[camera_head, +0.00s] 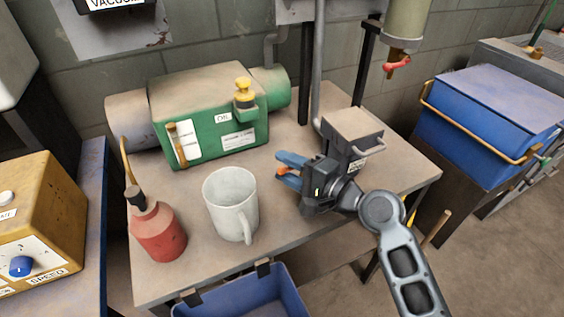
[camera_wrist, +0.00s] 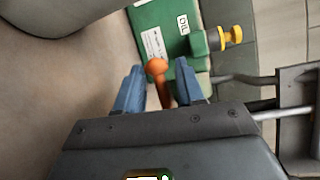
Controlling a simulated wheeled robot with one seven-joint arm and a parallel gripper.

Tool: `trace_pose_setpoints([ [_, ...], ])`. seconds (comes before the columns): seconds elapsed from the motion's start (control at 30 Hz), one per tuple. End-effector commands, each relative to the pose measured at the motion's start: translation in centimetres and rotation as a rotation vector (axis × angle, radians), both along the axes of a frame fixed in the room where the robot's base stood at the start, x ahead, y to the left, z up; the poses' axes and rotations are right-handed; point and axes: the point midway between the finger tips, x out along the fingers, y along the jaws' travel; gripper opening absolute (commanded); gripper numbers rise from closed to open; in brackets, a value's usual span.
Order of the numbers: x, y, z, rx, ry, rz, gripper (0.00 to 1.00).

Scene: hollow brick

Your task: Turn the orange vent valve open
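The orange vent valve (camera_wrist: 157,68) shows in the wrist view as a handle with a rounded end. It stands between the two blue fingers of my gripper (camera_wrist: 158,80), and its lower part is hidden behind the gripper body. A gap shows on its left side, and the right finger is close to it. In the head view, my gripper (camera_head: 281,170) is over the right part of the table, fingers apart and pointing left. Only a small orange bit of the valve (camera_head: 284,171) shows between them. What the valve is mounted on is hidden.
A white mug (camera_head: 230,199) and a red oil can (camera_head: 157,231) stand left of my gripper on the table (camera_head: 285,221). A green pump (camera_head: 205,110) with a yellow knob is behind. A grey box (camera_head: 353,131) with a metal handle is right beside my gripper. A red tap (camera_head: 397,65) hangs above right.

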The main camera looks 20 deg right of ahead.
Motion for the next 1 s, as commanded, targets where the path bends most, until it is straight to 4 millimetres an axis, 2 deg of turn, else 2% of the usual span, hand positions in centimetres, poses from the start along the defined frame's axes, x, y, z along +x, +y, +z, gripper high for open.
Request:
trace_pose_setpoints([
  [0.2, 1.40, 0.59, -0.20, 0.000, 0.000, -0.001, 0.38],
  [0.47, 1.46, 0.65, -0.24, -0.001, 0.000, -0.001, 0.38],
  [0.87, 1.44, 0.63, -0.22, -0.001, 0.000, -0.001, 0.00],
  [1.0, 1.44, 0.62, -0.21, -0.001, -0.001, -0.001, 0.00],
])
